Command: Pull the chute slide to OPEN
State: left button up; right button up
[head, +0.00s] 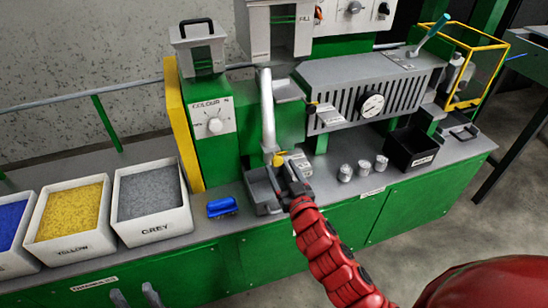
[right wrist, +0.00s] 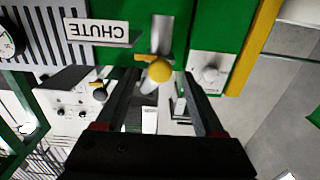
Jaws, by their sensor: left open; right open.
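The chute slide shows as a yellow ball knob (head: 278,159) at the foot of the pale pipe in the head view. In the right wrist view the yellow knob (right wrist: 159,71) sits in front of a grey metal part, left of centre between the fingertips' outer sides. The CHUTE sign (right wrist: 97,31) is upside down beside it. My right gripper (head: 284,174) is at the knob, and in the wrist view its open fingers (right wrist: 159,78) stand either side of it with visible gaps. Whether the slide is open cannot be told. My left gripper is not in view.
A grey tray (head: 262,203) lies below the knob. A blue brush (head: 222,207) and bins of blue, yellow and grey granules stand left. Small metal cups (head: 363,167) and a black bin (head: 411,149) are right. A grey heater box with a gauge (head: 372,105) is above.

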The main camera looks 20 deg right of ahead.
aim_at(274, 153)
jog(key=w, duration=0.6)
jog(key=shift+w+a, duration=0.1)
jog(key=shift+w, duration=0.3)
grip_shut()
